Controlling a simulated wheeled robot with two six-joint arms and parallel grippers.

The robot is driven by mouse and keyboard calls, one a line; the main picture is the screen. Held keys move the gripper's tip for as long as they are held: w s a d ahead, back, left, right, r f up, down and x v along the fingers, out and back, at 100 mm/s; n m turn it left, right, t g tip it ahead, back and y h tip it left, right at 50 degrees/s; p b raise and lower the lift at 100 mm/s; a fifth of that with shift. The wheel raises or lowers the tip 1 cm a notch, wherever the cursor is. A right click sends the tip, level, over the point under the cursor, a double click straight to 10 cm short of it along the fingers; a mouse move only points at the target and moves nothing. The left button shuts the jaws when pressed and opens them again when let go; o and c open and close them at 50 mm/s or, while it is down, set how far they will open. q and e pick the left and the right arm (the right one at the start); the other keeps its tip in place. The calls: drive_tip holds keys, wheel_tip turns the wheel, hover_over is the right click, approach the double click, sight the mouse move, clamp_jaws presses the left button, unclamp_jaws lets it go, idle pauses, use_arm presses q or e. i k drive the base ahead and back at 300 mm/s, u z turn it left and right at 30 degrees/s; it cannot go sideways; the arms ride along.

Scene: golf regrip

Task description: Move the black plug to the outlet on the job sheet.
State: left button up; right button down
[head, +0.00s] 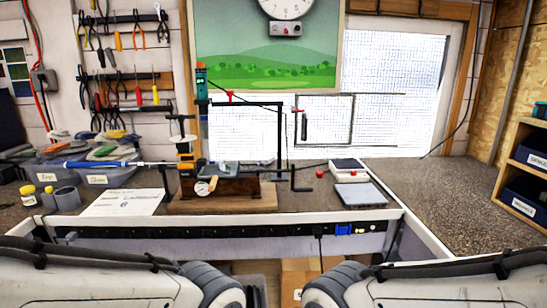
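A black plug (319,236) sits on the dark power strip (225,234) along the bench's front edge, right of its middle. A cord hangs down from it. A blue piece (343,229) is on the strip just right of the plug. Several small outlets show along the strip, but their labels are too small to read. The job sheet (123,202) is a white page lying flat on the left of the bench; its print is too small to read. Parts of both my arms show at the bottom, but neither gripper is in view.
A clamp rig on a wooden base (225,203) stands mid-bench behind the strip. A scale (348,165) and a grey pad (360,195) lie to its right. Small jars and cups (65,198) and bins (85,172) are at left. The right worktop (450,195) is clear.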

sight(317, 232)
drive_tip(key=u, duration=0.35)
drive_tip(key=k, duration=0.55)
drive_tip(key=u, duration=1.25)
drive_tip(key=i, duration=1.4)
drive_tip(key=z, duration=1)
